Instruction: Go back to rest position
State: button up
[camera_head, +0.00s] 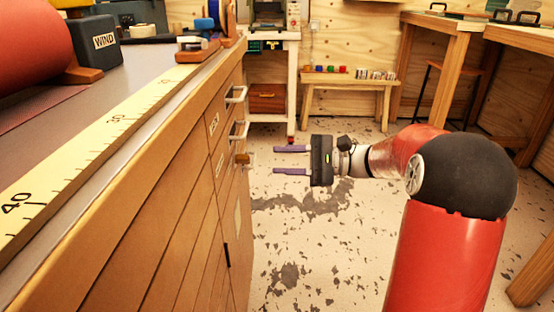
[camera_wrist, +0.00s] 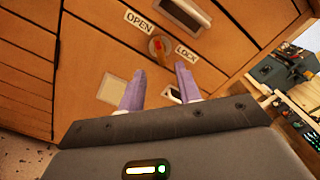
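My gripper (camera_head: 292,160) is open and empty in the head view. Its two purple fingers point left toward the wooden cabinet (camera_head: 150,215), with a gap of floor showing between the fingertips and the drawer fronts. In the wrist view my gripper (camera_wrist: 158,88) also shows open, its fingers apart. Nothing is held between the fingers.
The bench top holds a yellow ruler strip (camera_head: 85,135), a red roll (camera_head: 32,45) and a dark WIND box (camera_head: 95,42). A low wooden bench (camera_head: 347,88) and a tall wooden table (camera_head: 440,25) stand at the back. The speckled floor (camera_head: 320,235) beside the cabinet is clear.

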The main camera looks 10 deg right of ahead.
jog(key=s+a+f+n+g+h+p, duration=0.1)
jog(key=s+a+n+h, duration=0.2)
jog(key=s, duration=0.4)
jog(key=s+a+f+n+g+h+p, duration=0.1)
jog(key=s+a+g+h+p, duration=0.15)
jog(key=s+h, duration=0.3)
jog(key=s+d+n+t+h+p, duration=0.2)
jog(key=s+d+n+t+h, duration=0.3)
jog(key=s, duration=0.8)
jog(key=shift+s+d+n+t+h, duration=0.3)
jog(key=shift+d+n+h, duration=0.7)
jog(key=shift+d+h, duration=1.1)
jog(key=shift+w+r, duration=0.1)
